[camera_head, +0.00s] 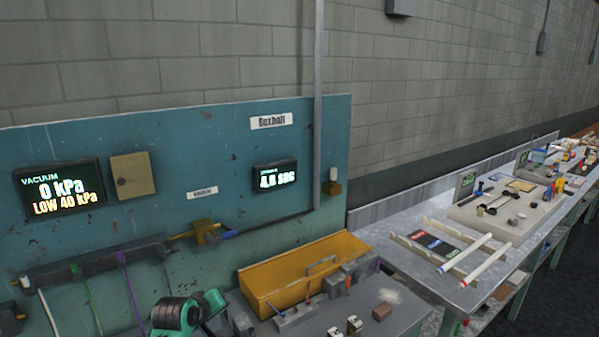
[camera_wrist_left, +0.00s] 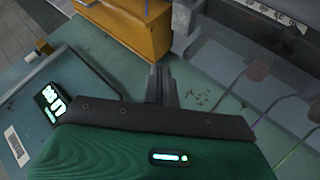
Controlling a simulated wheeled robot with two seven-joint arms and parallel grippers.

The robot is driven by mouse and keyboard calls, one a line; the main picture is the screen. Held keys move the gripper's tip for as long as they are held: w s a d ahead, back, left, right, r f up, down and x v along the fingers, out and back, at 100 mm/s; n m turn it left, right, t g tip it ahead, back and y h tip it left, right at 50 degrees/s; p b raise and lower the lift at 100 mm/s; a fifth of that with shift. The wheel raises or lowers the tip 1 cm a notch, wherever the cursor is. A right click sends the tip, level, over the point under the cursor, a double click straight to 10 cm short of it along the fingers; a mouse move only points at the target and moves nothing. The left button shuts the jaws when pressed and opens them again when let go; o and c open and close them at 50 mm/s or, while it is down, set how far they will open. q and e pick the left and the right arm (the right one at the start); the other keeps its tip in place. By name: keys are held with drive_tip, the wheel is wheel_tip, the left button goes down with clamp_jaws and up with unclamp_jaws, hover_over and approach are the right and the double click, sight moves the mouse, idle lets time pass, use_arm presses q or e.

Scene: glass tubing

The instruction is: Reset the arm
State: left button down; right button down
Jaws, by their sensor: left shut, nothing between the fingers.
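My left gripper shows in the left wrist view, its two dark fingers (camera_wrist_left: 161,72) together and empty beyond the green housing. In the head view a green and black part of my left arm (camera_head: 183,314) stands at the bottom edge, in front of the bench and the teal panel. Its fingertips cannot be made out there. My right gripper is in neither view.
A yellow tray (camera_head: 258,288) stands on the bench, with small tools in front. A rail with several hanging hoses (camera_head: 95,262) is at left. White tubes (camera_head: 465,251) lie on the right bench.

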use_arm(q)
drive_tip(key=s+f+m+g+y, duration=0.1)
drive_tip(key=s+f, duration=0.3)
drive_tip(key=s, duration=0.2)
drive_tip(key=s+f+m+g, duration=0.1)
drive_tip(key=s+f, duration=0.3)
drive_tip(key=s, duration=0.2)
drive_tip(key=s+a+f+m+g+y, duration=0.1)
drive_tip(key=s+f+m+g, duration=0.15)
drive_tip(key=s, duration=1.25)
drive_tip(key=s+a+f+m+g+y, duration=0.15)
drive_tip(key=s+m, duration=0.25)
drive_tip(key=s, duration=1.2)
wheel_tip(320, 180, down, 31)
drive_tip(key=g+b, duration=0.1)
drive_tip(key=b, duration=0.1)
drive_tip(key=s+a+f+g, duration=0.1)
drive_tip(key=s+a+f, duration=0.1)
drive_tip(key=s+f, duration=1.7)
wheel_tip(320, 180, down, 3)
drive_tip(key=shift+s+a+r+g+h+b, duration=0.2)
drive_tip(key=shift+s+a+g+h+b, duration=0.15)
drive_tip(key=shift+s+b, duration=0.1)
